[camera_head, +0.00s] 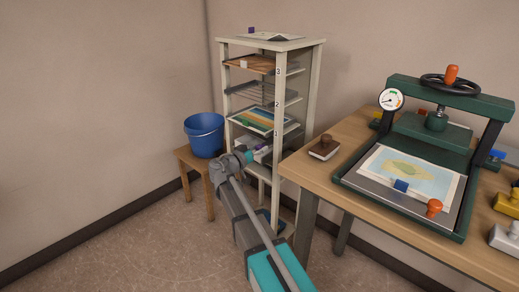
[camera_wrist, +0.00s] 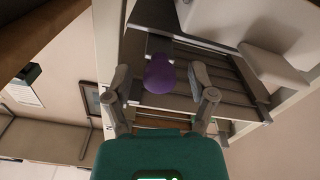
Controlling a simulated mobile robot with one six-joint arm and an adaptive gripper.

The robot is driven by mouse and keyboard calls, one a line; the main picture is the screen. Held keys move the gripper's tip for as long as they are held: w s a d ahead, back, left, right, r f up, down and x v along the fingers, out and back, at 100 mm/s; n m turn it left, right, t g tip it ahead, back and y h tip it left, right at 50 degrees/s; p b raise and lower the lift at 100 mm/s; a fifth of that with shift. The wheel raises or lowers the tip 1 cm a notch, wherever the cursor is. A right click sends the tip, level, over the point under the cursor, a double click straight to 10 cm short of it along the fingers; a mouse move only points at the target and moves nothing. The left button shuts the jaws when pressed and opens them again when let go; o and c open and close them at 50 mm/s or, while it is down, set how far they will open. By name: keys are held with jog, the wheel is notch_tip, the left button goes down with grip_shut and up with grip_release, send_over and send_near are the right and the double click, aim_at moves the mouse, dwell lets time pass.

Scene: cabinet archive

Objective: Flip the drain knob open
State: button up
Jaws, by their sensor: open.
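A rounded purple knob (camera_wrist: 159,75) shows in the wrist view, in front of dark slats of a rack. My gripper (camera_wrist: 160,82) is open, with one finger on each side of the purple knob; I cannot tell whether either finger touches it. In the head view my gripper (camera_head: 240,157) is at the lower part of the cream rack (camera_head: 279,160), facing its lower shelf. A small purple spot (camera_head: 262,147) shows there just beyond my gripper. How the knob is mounted, and whether it stands open or closed, cannot be seen.
A blue bucket (camera_head: 204,134) stands on a wooden stool (camera_head: 191,160) left of the rack. The wooden table (camera_head: 312,172) at right holds a green press (camera_head: 410,130), a brown stamp block (camera_head: 324,147) and other stamps. Floor at left is clear.

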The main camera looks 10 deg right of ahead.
dwell(0.3)
grip_shut()
